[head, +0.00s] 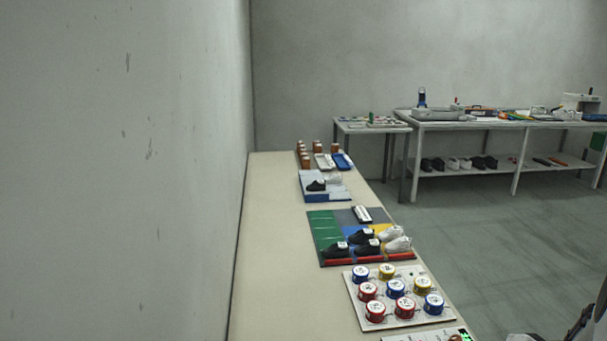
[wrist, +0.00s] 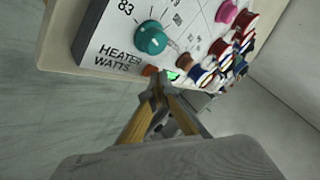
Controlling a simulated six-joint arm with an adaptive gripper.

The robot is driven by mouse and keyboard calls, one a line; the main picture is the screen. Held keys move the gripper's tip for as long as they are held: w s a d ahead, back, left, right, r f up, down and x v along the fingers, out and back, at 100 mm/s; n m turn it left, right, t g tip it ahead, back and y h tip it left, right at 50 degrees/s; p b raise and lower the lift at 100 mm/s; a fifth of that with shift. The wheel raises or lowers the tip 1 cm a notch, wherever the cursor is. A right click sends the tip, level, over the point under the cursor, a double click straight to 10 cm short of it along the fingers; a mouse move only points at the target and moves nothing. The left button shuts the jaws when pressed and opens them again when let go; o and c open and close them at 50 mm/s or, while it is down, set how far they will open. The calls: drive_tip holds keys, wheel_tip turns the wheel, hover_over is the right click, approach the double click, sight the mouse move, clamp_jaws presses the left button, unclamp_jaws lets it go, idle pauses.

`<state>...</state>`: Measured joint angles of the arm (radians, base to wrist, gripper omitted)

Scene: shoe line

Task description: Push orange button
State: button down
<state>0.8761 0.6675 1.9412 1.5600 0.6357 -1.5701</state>
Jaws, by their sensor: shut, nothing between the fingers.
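The white control panel (wrist: 115,40) with a teal knob (wrist: 151,38) and the words HEATER WATTS fills the upper middle of the wrist view. A small orange button (wrist: 150,71) shows at the panel's lower edge, just beside my fingertips. A green light (wrist: 172,76) glows right of it, partly behind the fingers. My gripper (wrist: 162,84) is shut and empty, its tips close to the button and light. I cannot tell whether they touch. In the head view, only a strip of the panel (head: 425,337) shows at the bottom edge.
A white board (head: 413,318) with several red, blue and yellow round-topped pieces lies just beyond the panel. Farther along the table (head: 275,225) are a coloured mat (head: 322,222) with shoes and a blue-edged tray (head: 335,198). The table's left side is clear.

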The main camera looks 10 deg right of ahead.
drive_tip(key=shift+r, duration=0.45)
idle(0.7)
drive_tip(key=shift+r, duration=2.95)
